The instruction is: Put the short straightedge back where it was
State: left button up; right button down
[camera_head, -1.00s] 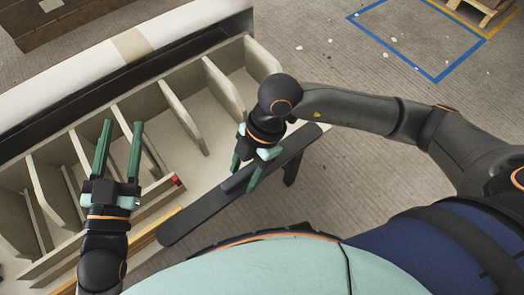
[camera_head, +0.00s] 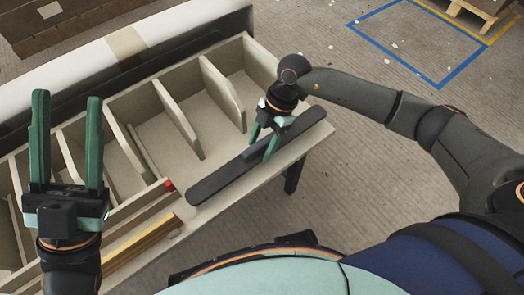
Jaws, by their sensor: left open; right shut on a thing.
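A dark grey straightedge (camera_head: 222,180) lies slantwise over the front right part of the pale bench (camera_head: 233,203). My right gripper (camera_head: 262,150) is shut on it, right of its middle. I cannot tell whether the straightedge touches the bench top or hangs just above it. My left gripper (camera_head: 67,100) is open and empty, with its green fingers pointing up the picture, above the left part of the bench. It hides some of the compartments behind it.
Several upright dividers (camera_head: 178,118) split the back of the bench into slots. A wooden bar (camera_head: 145,243) lies along the front left, near a small red-ended piece (camera_head: 169,185). A blue-taped floor area (camera_head: 415,45) lies beyond the bench at right.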

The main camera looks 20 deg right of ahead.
aim_at(262, 150)
jog(key=shift+w+d+f, duration=0.15)
jog(key=shift+w+f, duration=0.1)
jog(key=shift+f, duration=0.1)
notch_tip(262, 150, down, 3)
jog(key=shift+b, duration=1)
jog(key=shift+r, duration=0.1)
jog(key=shift+c, duration=0.9)
grip_release()
jog(key=shift+s, duration=0.1)
